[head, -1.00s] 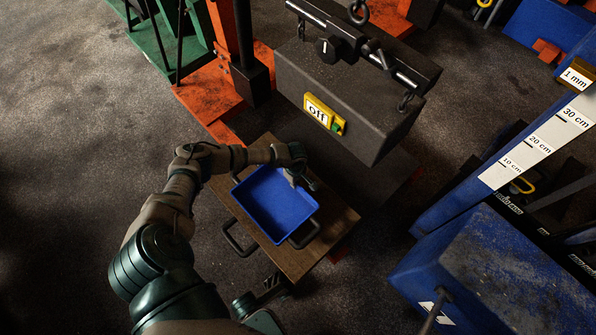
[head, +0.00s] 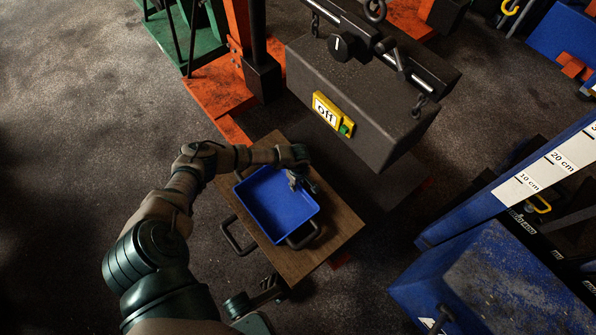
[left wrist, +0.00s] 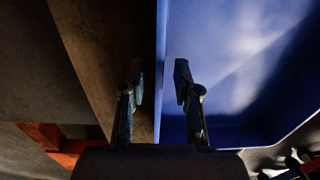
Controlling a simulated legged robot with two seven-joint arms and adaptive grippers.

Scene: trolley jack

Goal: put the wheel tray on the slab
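The blue wheel tray (head: 277,207) is empty and sits over a brown wooden board (head: 335,232) in the head view. My left gripper (head: 301,181) reaches down at its far right corner. In the left wrist view my left gripper (left wrist: 160,88) is open, with its fingers on either side of the tray wall (left wrist: 162,60); one finger is inside the tray, the other outside. A gap shows between them. Dark jointed parts below the board look like my right gripper (head: 270,290); its fingers are unclear. I cannot tell for sure which surface is the slab.
A heavy dark block (head: 355,100) with a yellow "off" label (head: 333,114) hangs from chains just beyond the tray. An orange frame (head: 215,90) stands at the back left. A blue machine (head: 500,280) with a ruler is at right. The floor at left is clear.

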